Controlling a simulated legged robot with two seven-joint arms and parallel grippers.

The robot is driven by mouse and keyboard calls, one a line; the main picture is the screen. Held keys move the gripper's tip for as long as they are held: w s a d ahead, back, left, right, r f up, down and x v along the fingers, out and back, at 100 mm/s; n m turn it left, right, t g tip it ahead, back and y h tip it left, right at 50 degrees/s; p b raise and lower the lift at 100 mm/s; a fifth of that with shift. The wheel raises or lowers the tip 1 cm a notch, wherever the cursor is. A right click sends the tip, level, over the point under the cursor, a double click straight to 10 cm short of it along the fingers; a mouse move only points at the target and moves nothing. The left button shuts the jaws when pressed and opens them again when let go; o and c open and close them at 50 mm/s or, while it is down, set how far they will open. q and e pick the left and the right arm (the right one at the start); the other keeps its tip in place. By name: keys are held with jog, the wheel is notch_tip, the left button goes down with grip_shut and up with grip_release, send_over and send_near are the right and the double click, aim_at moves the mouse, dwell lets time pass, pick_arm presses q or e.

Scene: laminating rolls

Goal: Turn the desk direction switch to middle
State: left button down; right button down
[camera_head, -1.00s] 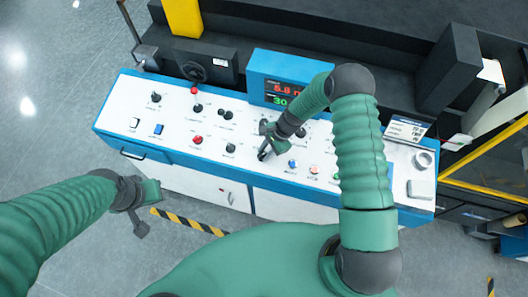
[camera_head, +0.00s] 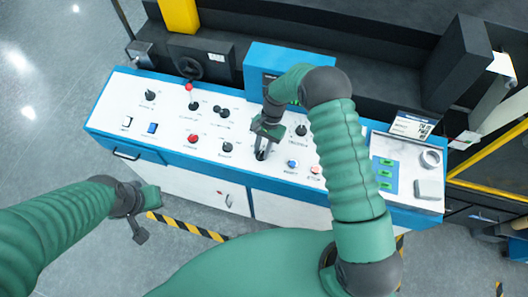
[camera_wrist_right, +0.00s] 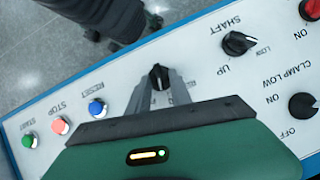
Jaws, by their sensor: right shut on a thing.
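The white desk panel carries the black direction switch knob (camera_wrist_right: 158,75), seen in the right wrist view between my fingertips; its label is mostly hidden. My right gripper (camera_head: 261,154) is over the front row of controls in the head view, its fingers pointing down at the panel. In the right wrist view, the right gripper (camera_wrist_right: 158,84) is shut on the knob, one finger on each side. The knob's exact setting is hard to read. My left gripper (camera_head: 141,218) hangs in front of the desk, away from the panel; its jaw opening is unclear.
Beside the knob are the blue reset button (camera_wrist_right: 96,108), red stop button (camera_wrist_right: 60,126) and green start button (camera_wrist_right: 29,139). On the other side are the shaft knob (camera_wrist_right: 238,43) and clamp knob (camera_wrist_right: 303,105). A blue display box (camera_head: 258,65) stands behind, partly covered by my right arm.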

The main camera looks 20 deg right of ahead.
jog(key=shift+s+a+f+n+g+h+b, duration=0.1)
jog(key=shift+a+f+n+g+h+b, duration=0.2)
jog(key=shift+n+b, duration=0.4)
jog(key=shift+a+r+n, duration=0.1)
jog(key=shift+r+n, duration=0.05)
jog(key=shift+n, duration=0.25)
jog(key=shift+s, duration=0.15)
jog(key=c, duration=1.5)
grip_release()
jog(key=shift+r, duration=0.2)
jog(key=shift+w+r, duration=0.25)
jog(key=b+v, duration=0.4)
jog(key=v, duration=1.2)
jog(key=shift+w+a, duration=0.2)
jog(key=shift+a, duration=0.15)
